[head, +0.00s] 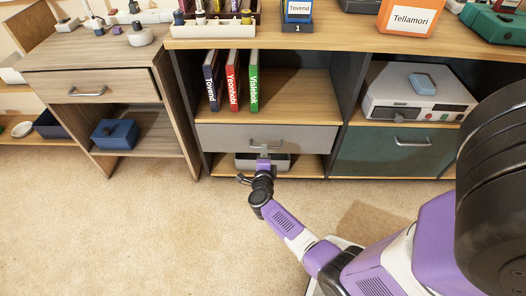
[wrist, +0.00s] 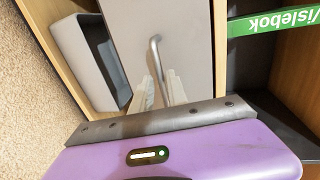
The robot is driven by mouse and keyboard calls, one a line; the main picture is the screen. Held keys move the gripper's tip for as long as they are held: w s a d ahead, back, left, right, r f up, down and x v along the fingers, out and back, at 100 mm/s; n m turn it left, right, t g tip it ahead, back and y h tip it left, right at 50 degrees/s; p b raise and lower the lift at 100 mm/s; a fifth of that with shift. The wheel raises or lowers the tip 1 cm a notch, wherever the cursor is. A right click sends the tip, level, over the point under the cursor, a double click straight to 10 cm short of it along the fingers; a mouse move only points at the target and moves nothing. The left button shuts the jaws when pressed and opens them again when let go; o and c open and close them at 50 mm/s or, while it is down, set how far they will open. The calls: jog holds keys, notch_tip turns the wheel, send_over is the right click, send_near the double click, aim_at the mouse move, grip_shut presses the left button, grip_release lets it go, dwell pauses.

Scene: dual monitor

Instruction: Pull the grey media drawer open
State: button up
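The grey media drawer (head: 222,136) is a wide, pale grey front under the book shelf in the head view; it looks shut or nearly so. In the wrist view, its front (wrist: 190,35) fills the upper middle. Its metal bar handle (wrist: 154,46) runs down between my two pale fingers. My gripper (head: 263,158) is at the handle in the head view and hides part of it. In the wrist view, my gripper (wrist: 160,84) has one finger on each side of the bar. I cannot tell whether the fingers press on it.
Three upright books (head: 232,82) stand above the drawer. A grey bin (wrist: 82,58) sits on the shelf below it. A dark green drawer (head: 385,160) is to the right and a wooden side cabinet (head: 95,55) to the left. The carpet (head: 110,230) in front is clear.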

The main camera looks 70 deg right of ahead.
jog(key=shift+b+x, duration=0.65)
jog(key=shift+x, duration=1)
grip_shut()
